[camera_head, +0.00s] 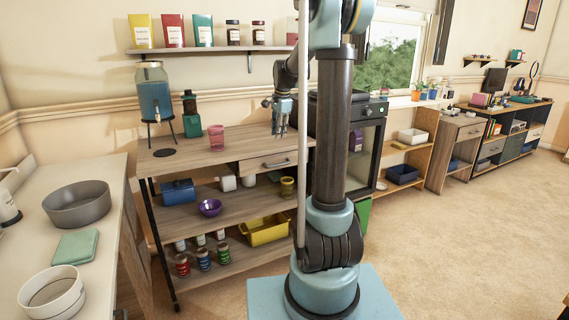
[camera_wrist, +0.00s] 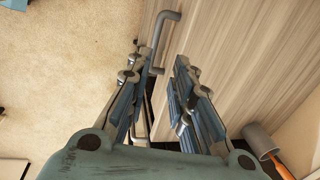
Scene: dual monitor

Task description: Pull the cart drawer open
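The wooden cart (camera_head: 222,150) stands left of the middle in the head view. Its drawer (camera_head: 262,169) is at the right end under the top and looks shut. A dark bar handle (camera_head: 277,164) is on the drawer front. My gripper (camera_head: 281,130) points down, above the handle in the picture, and looks empty. In the wrist view my gripper (camera_wrist: 164,58) has its fingers spread apart. The handle (camera_wrist: 155,42) shows past the fingertips, close to the left finger, beside the wood-grained cart top (camera_wrist: 245,60). I cannot tell whether a finger touches it.
A pink cup (camera_head: 216,138), a green bottle (camera_head: 191,115) and a drink dispenser (camera_head: 155,98) stand on the cart top. A yellow bin (camera_head: 264,230) is on the bottom shelf. A dark oven-like cabinet (camera_head: 366,140) stands close on the right. The floor (camera_head: 450,240) in front is open.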

